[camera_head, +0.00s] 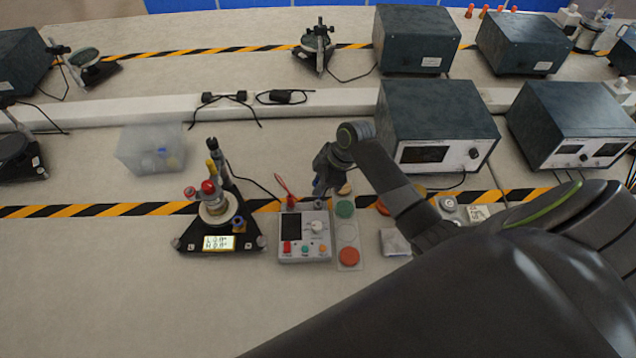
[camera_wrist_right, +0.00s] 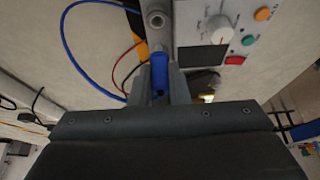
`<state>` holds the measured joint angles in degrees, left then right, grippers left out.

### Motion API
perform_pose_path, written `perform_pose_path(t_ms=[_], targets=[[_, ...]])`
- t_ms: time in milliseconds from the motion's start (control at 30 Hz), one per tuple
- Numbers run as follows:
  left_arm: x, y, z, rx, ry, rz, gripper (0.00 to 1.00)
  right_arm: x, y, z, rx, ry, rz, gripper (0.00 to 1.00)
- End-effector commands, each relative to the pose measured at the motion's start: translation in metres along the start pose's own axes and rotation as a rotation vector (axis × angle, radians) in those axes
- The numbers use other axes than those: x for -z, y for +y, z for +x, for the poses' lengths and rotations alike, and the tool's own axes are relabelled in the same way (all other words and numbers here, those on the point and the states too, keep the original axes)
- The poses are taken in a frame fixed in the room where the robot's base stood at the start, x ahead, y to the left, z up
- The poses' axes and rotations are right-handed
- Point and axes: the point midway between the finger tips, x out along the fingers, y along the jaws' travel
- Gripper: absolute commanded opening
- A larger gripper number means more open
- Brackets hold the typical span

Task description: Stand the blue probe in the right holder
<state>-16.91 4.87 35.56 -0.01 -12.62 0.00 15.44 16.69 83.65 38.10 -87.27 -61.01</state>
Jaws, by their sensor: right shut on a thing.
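The grey meter box (camera_head: 304,238) stands left of centre, with a dark screen, a white dial and coloured buttons. My right gripper (camera_head: 322,182) is above the meter's far edge. It is shut on the blue probe (camera_wrist_right: 159,76), which has a blue cable. The probe is close to the right holder but apart from it, and its tip is hard to make out. The left gripper is not in view.
Large dark instrument boxes (camera_head: 438,125) stand behind. The front left bench is clear.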

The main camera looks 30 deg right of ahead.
Motion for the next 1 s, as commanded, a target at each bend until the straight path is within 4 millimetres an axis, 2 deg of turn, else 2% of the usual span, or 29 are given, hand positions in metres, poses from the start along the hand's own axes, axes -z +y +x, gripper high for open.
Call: perform_pose_path(t_ms=[33, 300, 367, 1000], targets=[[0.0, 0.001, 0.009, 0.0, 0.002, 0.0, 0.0, -0.004, 0.0, 0.008, 0.0, 0.0, 0.0, 0.0], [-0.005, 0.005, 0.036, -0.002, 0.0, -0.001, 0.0, -0.015, 0.0, 0.032, 0.0, -0.001, -0.001, 0.0], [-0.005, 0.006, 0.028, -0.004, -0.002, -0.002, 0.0, -0.011, 0.0, 0.025, -0.001, -0.001, -0.001, 0.0], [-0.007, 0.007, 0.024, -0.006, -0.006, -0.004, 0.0, -0.011, 0.0, 0.026, 0.0, -0.001, -0.001, 0.0]])
